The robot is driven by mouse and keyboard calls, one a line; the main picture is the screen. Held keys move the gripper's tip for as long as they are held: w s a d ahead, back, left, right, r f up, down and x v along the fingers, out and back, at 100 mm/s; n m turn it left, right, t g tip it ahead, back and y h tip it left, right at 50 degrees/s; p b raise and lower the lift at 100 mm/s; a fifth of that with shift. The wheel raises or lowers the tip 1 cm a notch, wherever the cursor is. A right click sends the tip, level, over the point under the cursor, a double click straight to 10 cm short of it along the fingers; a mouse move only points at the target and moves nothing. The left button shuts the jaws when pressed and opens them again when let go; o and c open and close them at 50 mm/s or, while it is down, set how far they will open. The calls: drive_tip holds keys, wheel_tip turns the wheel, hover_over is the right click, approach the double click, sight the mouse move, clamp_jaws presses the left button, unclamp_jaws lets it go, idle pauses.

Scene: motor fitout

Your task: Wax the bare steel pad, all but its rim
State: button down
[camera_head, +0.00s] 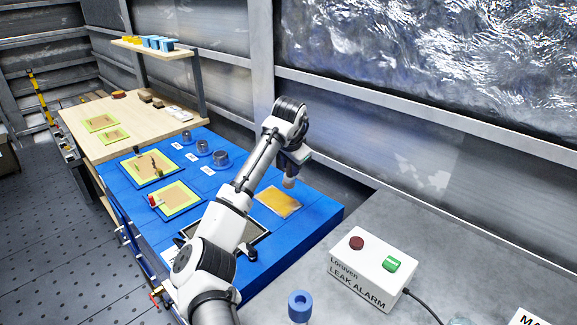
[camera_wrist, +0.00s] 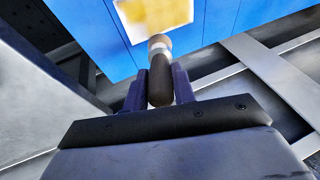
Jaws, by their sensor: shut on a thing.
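My gripper (camera_head: 291,170) is shut on the dark handle of a tool (camera_wrist: 160,62), which has a pale collar at its far end. The tool's working face is hidden. The pad (camera_head: 278,202) lies on the blue bench top, below and in front of my gripper. Its face is mostly amber-yellow with uneven streaks. In the wrist view the pad (camera_wrist: 155,12) shows a pale rim along its near and side edges; its far part is cut off.
The blue bench (camera_head: 318,218) also carries two yellow-green-framed panels, including one (camera_head: 176,201) with a red-ended tool, and several grey pots (camera_head: 220,158). A dark tray lies partly behind my arm. A leak alarm box (camera_head: 370,268) stands on the grey counter at right.

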drive_tip(key=shift+r+p, duration=0.6)
drive_tip(key=shift+r, duration=0.3)
drive_tip(key=shift+d, duration=0.1)
